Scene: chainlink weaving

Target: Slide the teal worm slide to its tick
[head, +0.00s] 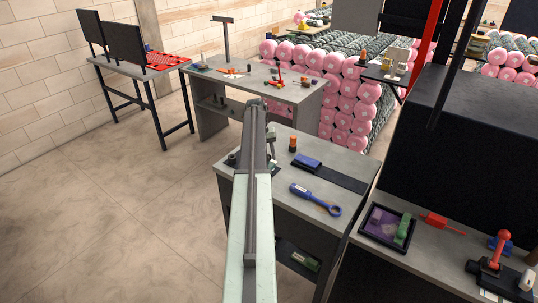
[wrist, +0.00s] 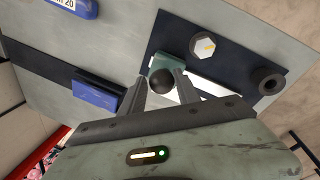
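In the wrist view, the teal worm slide (wrist: 174,64) shows as a small teal block on a dark mat, partly hidden behind a round black knob (wrist: 161,82). A white strip (wrist: 212,91) runs from it to the right. I cannot make out the tick. My gripper (wrist: 160,79) is open, its two fingers on either side of the black knob, with thin gaps; I see no clear grip. In the head view my own arm hides the slide and most of the gripper.
Near the slide are a pale hex nut-shaped piece (wrist: 202,47) and a black cylinder (wrist: 268,81). A blue block (wrist: 95,96) sits on a dark strip to the left. The head view shows a blue ring-ended tool (head: 315,200) and an orange-black bottle (head: 292,144) on the same bench.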

